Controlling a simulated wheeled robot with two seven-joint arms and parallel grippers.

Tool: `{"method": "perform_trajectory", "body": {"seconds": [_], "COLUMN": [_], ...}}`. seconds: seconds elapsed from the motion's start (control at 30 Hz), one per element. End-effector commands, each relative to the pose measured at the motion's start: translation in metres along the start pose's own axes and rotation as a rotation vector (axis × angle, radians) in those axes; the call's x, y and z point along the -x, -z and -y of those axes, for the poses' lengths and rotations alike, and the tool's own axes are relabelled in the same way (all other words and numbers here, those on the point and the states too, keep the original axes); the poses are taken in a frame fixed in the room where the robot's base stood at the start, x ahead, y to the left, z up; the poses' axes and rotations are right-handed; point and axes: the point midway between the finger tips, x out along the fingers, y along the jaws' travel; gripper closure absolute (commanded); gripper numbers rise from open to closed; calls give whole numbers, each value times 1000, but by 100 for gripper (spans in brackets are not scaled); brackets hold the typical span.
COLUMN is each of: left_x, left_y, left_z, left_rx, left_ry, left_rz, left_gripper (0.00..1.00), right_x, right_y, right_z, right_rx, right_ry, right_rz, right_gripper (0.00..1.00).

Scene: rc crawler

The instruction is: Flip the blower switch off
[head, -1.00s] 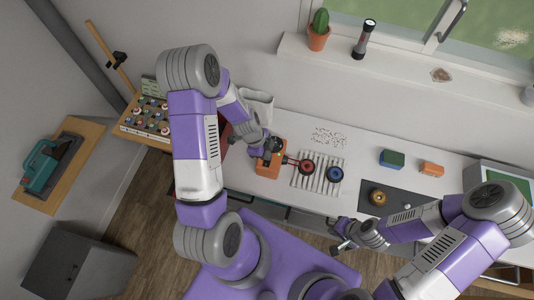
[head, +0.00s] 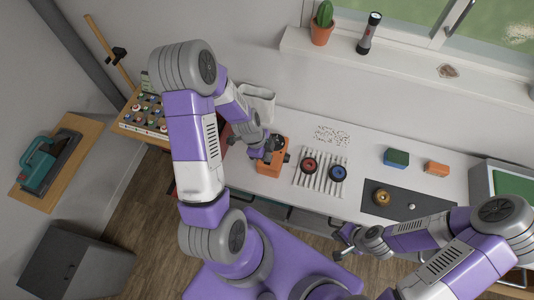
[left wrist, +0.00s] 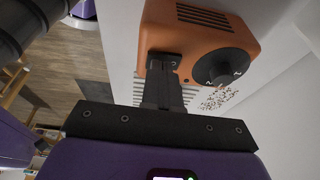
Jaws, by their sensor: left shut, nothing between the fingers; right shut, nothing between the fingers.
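The blower appears to be the orange box (head: 271,163) on the white worktop. In the left wrist view, the orange box (left wrist: 207,35) has vent slots and a round black dial (left wrist: 222,66). My left gripper (head: 270,150) is at the box's top in the head view. In the left wrist view, its shut fingers (left wrist: 163,62) are close against the box face, left of the dial, with nothing gripped. The switch is not clearly visible; the fingers may hide it. My right gripper (head: 340,243) is shut and empty in front of the worktop.
A red wheel (head: 308,166) and a blue wheel (head: 337,173) lie on a striped rack (head: 322,187) right of the box. A dark mat (head: 425,205) holds a tan ring (head: 382,197). A white bag (head: 257,104) stands behind the left gripper.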

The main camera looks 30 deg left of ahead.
Motion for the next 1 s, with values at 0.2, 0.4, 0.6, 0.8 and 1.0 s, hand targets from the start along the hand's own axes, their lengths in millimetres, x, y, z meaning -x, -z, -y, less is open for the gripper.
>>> {"method": "perform_trajectory", "body": {"seconds": [0.2, 0.4, 0.6, 0.8, 1.0], "left_x": [2, 24, 60, 100, 127], "left_y": [1, 9, 14, 14, 14], "left_z": [1, 4, 14, 23, 28], "left_rx": [-1, -5, -9, -7, -7], "left_ry": [1, 1, 7, 6, 1], "left_rz": [0, 0, 1, 0, 0], "left_gripper": [100, 100, 100, 100, 100], "right_x": [1, 16, 23, 20, 18], "right_y": [0, -1, -1, -1, -1], "right_z": [0, 6, 9, 7, 7], "right_rx": [0, 0, 0, 0, 0], "right_ry": [0, 0, 0, 0, 0], "right_rz": [0, 0, -1, 0, 0], "right_gripper": [100, 100, 100, 100, 100]}}
